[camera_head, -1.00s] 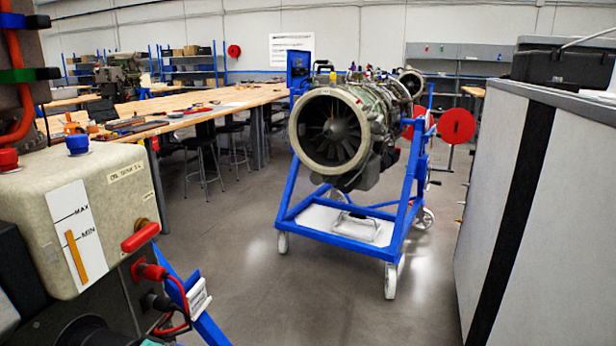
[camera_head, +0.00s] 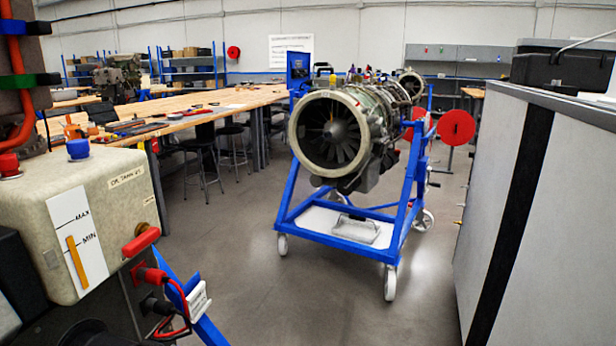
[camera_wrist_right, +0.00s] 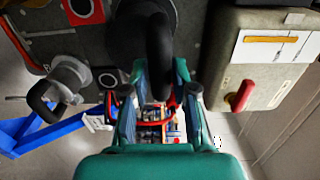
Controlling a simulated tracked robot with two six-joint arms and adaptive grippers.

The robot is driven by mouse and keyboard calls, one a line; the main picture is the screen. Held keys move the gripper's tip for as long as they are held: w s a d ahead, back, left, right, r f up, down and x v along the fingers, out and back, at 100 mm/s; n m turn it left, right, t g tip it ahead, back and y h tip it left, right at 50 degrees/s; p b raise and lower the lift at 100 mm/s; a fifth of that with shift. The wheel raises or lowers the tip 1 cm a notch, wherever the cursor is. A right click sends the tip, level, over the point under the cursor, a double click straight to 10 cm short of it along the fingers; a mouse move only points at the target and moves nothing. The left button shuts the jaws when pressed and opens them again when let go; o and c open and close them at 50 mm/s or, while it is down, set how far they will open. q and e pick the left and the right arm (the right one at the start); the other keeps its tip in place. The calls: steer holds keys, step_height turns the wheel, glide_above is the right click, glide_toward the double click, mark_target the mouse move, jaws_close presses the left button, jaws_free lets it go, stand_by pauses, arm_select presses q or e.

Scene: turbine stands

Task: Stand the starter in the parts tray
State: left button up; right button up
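My right gripper (camera_wrist_right: 161,78), with teal fingers, shows in the right wrist view. Its fingers stand apart on either side of a thick black curved piece (camera_wrist_right: 160,48), which looks like a handle or hose. I cannot tell whether they press on it. A dark rounded body lies behind this piece; I cannot tell whether it is the starter. A silver cylindrical part with a black loop (camera_wrist_right: 68,78) sits to the left, outside the fingers. I cannot make out the parts tray for certain. My left gripper is not in view.
A beige tank (camera_head: 95,205) with a red handle (camera_head: 141,241) fills the near left. A turbine (camera_head: 335,130) rests on a blue wheeled stand (camera_head: 330,225). A grey cabinet (camera_head: 520,220) stands at right, a long workbench (camera_head: 210,108) at back left. The middle floor is clear.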

jaws_close()
steer(key=shift+r, duration=0.35)
